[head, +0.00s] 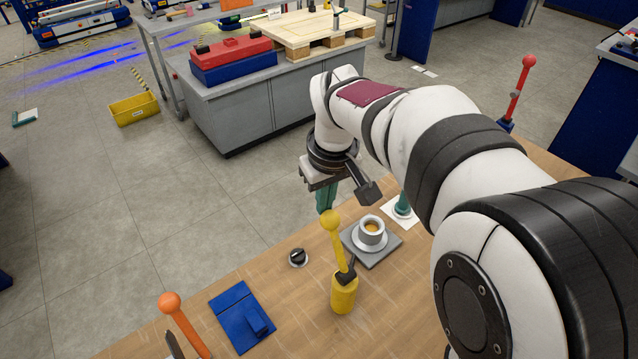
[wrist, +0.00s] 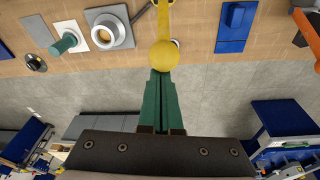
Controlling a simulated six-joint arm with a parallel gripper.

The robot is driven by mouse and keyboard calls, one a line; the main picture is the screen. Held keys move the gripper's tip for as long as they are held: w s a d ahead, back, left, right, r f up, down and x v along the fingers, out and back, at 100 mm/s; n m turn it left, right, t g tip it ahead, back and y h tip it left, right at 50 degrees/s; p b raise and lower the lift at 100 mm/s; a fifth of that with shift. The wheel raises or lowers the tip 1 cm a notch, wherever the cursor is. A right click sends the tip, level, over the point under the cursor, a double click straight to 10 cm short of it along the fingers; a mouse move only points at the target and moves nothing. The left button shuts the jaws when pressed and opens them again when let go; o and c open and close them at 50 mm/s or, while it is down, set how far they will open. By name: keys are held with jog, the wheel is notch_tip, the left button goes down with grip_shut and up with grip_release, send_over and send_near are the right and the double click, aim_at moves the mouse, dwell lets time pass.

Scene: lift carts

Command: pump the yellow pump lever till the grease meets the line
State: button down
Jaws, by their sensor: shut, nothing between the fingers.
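The yellow pump lever (head: 338,243) has a ball knob and rises from a yellow pump body (head: 344,293) on the wooden bench. It leans slightly to the left. My gripper (head: 325,207) is shut and empty, its green fingers just behind the knob. In the wrist view the closed fingertips (wrist: 160,78) point at the yellow knob (wrist: 164,54) and look touching or nearly so; I cannot tell which. A light grey cup (head: 371,238) on a grey plate holds tan grease and also shows in the wrist view (wrist: 102,38). I cannot make out a line in it.
A black knob (head: 298,257) sits left of the pump. A blue block on a plate (head: 241,315) and an orange-knobbed lever (head: 186,325) stand farther left. A teal item (head: 402,207) is on a white sheet behind the cup. A red lever (head: 518,88) stands far right.

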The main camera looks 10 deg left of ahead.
jog(key=s+d, duration=1)
jog(key=shift+s+t+y, duration=0.15)
jog(key=shift+t+y, duration=0.15)
jog(key=shift+d+f, duration=0.1)
jog(key=shift+d, duration=0.05)
dwell(0.3)
jog(key=w+a+r, duration=0.2)
jog(key=w+r, duration=0.1)
jog(key=s+d+r, duration=0.5)
jog(key=s+r, duration=0.1)
jog(key=s+a+f+m+g, duration=0.2)
jog(key=s+f+m, duration=0.9)
jog(key=s+m, duration=0.1)
jog(key=shift+s+a+g, duration=0.35)
jog(key=shift+g, duration=0.05)
